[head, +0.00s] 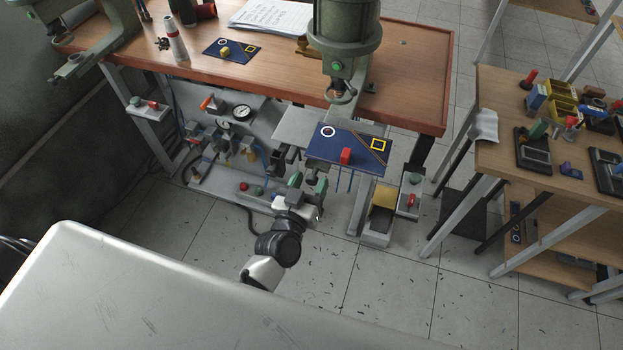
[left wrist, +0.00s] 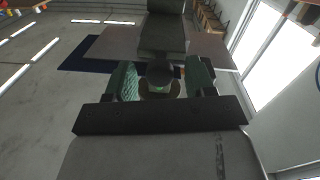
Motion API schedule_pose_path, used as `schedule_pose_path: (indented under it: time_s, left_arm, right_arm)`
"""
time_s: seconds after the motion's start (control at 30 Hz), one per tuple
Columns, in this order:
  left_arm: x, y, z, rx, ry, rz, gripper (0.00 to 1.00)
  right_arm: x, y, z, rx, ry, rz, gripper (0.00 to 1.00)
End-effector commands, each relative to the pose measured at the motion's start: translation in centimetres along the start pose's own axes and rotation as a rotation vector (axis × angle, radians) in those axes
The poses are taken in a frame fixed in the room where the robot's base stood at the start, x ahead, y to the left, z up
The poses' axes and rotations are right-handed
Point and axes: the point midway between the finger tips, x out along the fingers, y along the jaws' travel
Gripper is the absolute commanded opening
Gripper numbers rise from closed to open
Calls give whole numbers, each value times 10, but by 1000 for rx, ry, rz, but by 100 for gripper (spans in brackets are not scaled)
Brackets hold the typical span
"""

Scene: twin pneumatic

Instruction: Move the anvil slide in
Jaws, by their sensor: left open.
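Under the right press (head: 343,35), a grey plate (head: 290,123) and a dark blue board (head: 320,150) stick out past the bench's front edge. I take these as part of the anvil slide. My left gripper (head: 308,184), with green fingertips, is open, below and left of the board. In the left wrist view a dark round knob (left wrist: 159,71) on a brassy base shows between the open fingers (left wrist: 161,84); I cannot tell whether they touch it. My right gripper is not in view.
A pneumatic panel (head: 225,130) with gauge and hoses stands under the wooden bench (head: 410,75). A yellow-topped pedal (head: 381,220) and a box with a red button (head: 410,200) are right of the gripper. A cluttered side table (head: 500,110) stands right. Floor in front is clear.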

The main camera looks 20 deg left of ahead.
Motion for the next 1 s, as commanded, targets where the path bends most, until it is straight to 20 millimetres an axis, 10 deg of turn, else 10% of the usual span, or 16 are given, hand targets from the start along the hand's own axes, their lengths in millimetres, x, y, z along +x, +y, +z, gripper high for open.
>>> schedule_pose_path:
  time_s: [0.43,1.0]
  left_arm:
    - [-84,0,3,0,-5,1,54]
    - [-96,0,1,-54,-1,-1,54]
  right_arm:
    - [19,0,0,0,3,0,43]
    - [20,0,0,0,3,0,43]
